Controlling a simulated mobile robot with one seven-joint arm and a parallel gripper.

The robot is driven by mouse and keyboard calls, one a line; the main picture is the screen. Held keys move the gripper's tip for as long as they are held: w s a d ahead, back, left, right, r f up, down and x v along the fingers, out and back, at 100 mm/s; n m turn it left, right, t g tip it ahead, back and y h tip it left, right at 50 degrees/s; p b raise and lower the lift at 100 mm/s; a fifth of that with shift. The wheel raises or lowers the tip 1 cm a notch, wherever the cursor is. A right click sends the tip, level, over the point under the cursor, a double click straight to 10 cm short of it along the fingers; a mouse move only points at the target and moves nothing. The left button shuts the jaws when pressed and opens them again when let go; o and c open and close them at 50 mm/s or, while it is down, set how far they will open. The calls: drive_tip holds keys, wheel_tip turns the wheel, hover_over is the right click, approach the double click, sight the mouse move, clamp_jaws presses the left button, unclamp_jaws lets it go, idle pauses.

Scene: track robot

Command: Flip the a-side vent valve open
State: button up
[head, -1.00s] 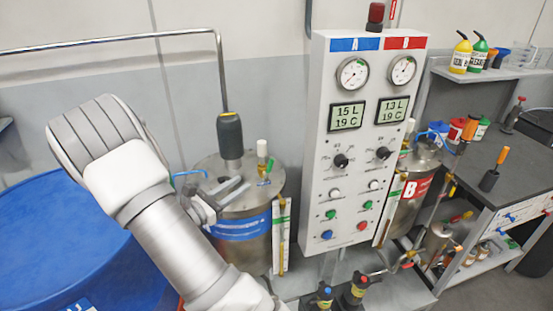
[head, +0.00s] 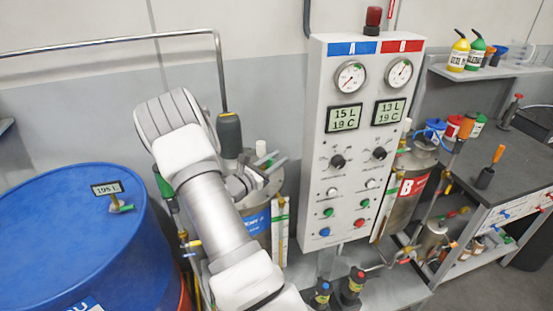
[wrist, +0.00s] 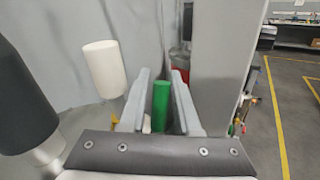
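The A-side tank (head: 256,222), steel with a blue label, stands left of the panel, partly hidden behind my arm. Its white vent cylinder (head: 261,148) rises from the lid and also shows left of my fingers in the wrist view (wrist: 104,68). The green valve handle (wrist: 161,104) appears between my two fingers in the wrist view. My gripper (wrist: 163,98) is open, with a finger on each side of the handle; I cannot tell whether either touches it. In the head view my gripper (head: 262,178) is over the tank's lid and hides most of the valve.
A dark-topped motor (head: 229,132) stands on the lid, close left of my gripper, and also in the wrist view (wrist: 22,105). The control panel (head: 345,190) stands close on the right. A blue drum (head: 70,240) is at left. Two dark-bodied fittings (head: 352,284) are low in front.

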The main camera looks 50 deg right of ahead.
clamp_jaws()
drive_tip(key=n+h+b, duration=0.1)
drive_tip(key=b, duration=0.1)
drive_tip(key=a+r+n+h+b, duration=0.1)
drive_tip(key=h+b, duration=0.1)
drive_tip(key=shift+w+a+t, duration=0.2)
drive_tip(key=shift+w+t, duration=0.1)
drive_tip(key=shift+w, duration=0.05)
idle(0.3)
unclamp_jaws()
